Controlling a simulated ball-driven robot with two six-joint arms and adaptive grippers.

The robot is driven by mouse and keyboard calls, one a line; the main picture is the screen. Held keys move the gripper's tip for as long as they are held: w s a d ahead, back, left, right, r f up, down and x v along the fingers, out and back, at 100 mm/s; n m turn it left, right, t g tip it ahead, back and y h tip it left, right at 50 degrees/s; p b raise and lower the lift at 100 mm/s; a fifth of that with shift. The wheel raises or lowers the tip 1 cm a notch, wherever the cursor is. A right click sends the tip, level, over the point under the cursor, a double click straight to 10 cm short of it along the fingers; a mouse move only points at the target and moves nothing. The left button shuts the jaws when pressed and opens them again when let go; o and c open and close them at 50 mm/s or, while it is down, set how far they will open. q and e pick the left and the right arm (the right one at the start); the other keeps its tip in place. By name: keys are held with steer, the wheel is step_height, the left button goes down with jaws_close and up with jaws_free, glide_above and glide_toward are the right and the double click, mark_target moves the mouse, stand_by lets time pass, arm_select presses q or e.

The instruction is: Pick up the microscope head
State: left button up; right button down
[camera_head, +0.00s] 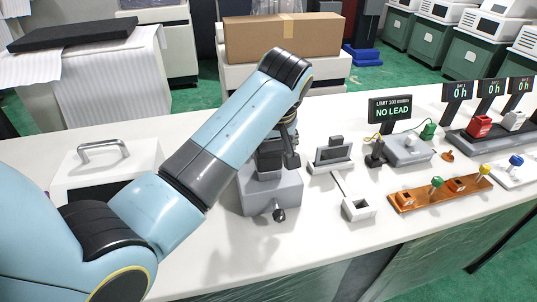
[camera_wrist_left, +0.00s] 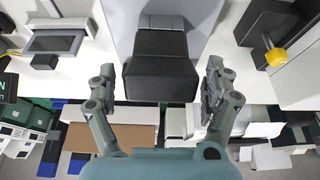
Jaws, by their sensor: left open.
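The microscope head, a dark block (camera_wrist_left: 160,70), sits on a grey stand in the left wrist view. In the head view the dark block (camera_head: 269,158) shows partly behind my left arm, on top of the grey stand (camera_head: 258,196) with a black knob. My left gripper (camera_wrist_left: 160,88) is open, with one finger on each side of the dark block and a visible gap on both sides. In the head view the left gripper (camera_head: 288,146) hangs at the block and is partly hidden by its own arm. My right gripper is out of view.
A small display unit (camera_head: 333,154) stands right of the stand. A white box with a handle (camera_head: 104,164) is at the left. The front middle of the table is clear.

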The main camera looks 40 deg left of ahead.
arm_select(q)
steer(key=shift+x, duration=1.25)
steer(key=shift+f, duration=0.2)
steer(key=c, duration=1.5)
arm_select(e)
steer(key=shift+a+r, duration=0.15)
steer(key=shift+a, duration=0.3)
